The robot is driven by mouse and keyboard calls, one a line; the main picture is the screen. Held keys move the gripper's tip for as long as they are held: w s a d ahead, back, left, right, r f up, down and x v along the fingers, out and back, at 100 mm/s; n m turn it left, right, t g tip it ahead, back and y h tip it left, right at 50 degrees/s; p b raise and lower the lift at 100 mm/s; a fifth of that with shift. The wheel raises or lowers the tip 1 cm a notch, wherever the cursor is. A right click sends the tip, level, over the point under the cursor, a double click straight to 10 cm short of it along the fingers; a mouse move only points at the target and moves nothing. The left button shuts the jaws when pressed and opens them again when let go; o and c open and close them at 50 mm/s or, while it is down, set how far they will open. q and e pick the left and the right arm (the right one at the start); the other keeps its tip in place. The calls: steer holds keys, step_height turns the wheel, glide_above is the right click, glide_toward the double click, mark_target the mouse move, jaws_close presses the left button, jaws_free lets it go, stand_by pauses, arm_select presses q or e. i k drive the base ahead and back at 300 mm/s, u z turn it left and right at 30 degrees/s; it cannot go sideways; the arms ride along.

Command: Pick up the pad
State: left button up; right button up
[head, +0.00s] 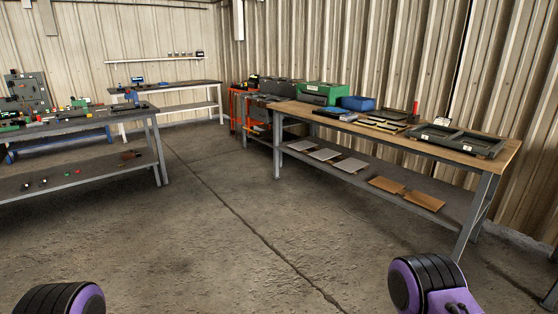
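I cannot tell which thing is the pad. Candidates are flat pieces on the right-hand workbench (478,144): thin grey sheets (350,165) and brown sheets (387,185) lie on its lower shelf, and a dark flat item (335,113) and yellow-edged dark pieces (382,125) lie on its top. They are small and far off, so details are unclear. Only purple and black parts of my two arms show at the bottom edge. Neither gripper is in view.
The right bench top also bears a dark green frame (455,140), a green case (320,93) and a blue box (358,103). A cluttered dark table (95,121) stands left, another bench (180,88) at the back. The concrete floor (220,215) between is clear.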

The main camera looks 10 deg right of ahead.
mark_target(381, 126)
steer(key=i, duration=7.2)
steer(key=z, duration=2.65)
